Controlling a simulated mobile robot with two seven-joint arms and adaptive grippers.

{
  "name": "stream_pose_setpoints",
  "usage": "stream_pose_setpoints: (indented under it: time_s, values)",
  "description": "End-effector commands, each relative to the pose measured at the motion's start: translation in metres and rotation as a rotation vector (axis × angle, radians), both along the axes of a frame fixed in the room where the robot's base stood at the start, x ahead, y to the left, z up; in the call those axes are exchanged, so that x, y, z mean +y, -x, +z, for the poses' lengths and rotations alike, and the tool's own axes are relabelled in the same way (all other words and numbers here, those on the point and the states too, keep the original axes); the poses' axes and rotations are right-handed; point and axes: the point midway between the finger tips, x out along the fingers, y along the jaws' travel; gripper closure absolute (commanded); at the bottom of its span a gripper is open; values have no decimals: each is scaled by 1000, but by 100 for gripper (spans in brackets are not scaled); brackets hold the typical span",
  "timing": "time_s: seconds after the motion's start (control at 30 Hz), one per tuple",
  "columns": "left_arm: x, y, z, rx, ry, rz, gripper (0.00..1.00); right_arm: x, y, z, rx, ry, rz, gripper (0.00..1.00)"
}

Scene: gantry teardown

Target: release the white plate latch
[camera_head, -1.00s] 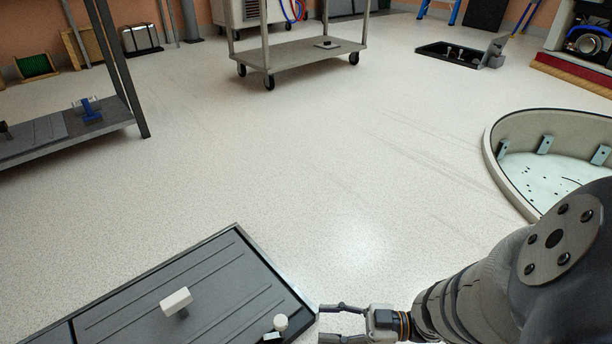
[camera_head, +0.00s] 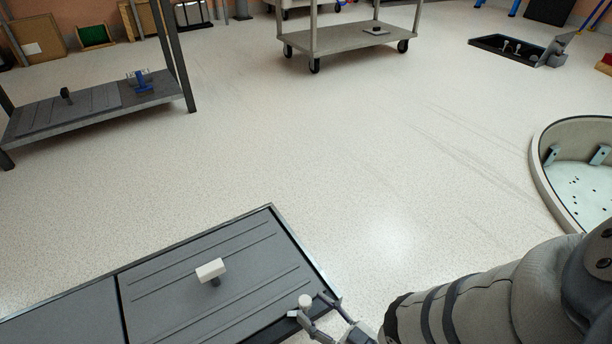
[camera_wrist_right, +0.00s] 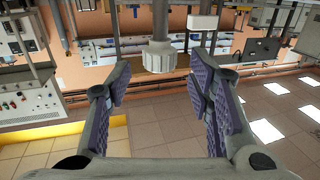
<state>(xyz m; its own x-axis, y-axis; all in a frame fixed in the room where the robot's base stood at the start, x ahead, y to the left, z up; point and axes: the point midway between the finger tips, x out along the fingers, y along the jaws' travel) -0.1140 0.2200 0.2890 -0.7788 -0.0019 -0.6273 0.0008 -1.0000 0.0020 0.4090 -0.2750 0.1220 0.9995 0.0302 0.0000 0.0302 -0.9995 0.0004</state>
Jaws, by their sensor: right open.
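A grey ribbed plate (camera_head: 165,300) in a dark frame lies at the bottom left of the head view. A white T-shaped handle (camera_head: 211,268) stands on it. A round white knob (camera_head: 305,301), which looks like the latch, is near the plate's right corner. My right gripper (camera_head: 309,306) is open, its fingers on either side of the knob. In the right wrist view, the fluted white knob (camera_wrist_right: 155,58) sits ahead of and between the open fingers (camera_wrist_right: 157,80), apart from both. The white handle (camera_wrist_right: 202,22) shows behind it. My left gripper is not in view.
A low shelf (camera_head: 95,105) at the left holds a blue-handled piece (camera_head: 140,80). A grey cart (camera_head: 345,40) stands at the back. A round pale-walled pit or tub (camera_head: 545,175) is at the right. The floor between is clear.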

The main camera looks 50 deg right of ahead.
Motion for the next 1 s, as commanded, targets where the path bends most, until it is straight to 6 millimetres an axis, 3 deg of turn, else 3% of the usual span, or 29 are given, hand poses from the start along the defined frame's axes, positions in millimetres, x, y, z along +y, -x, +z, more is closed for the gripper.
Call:
stream_pose_setpoints:
  time_s: [0.2,0.5,0.73,1.0]
  values:
    - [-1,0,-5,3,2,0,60,1,-33,-1,0,0,1,53]
    - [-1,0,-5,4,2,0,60,1,-38,0,0,0,1,53]
    - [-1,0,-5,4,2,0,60,1,-38,0,0,0,2,100]
    - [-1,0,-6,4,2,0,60,1,-38,-1,0,1,28,100]
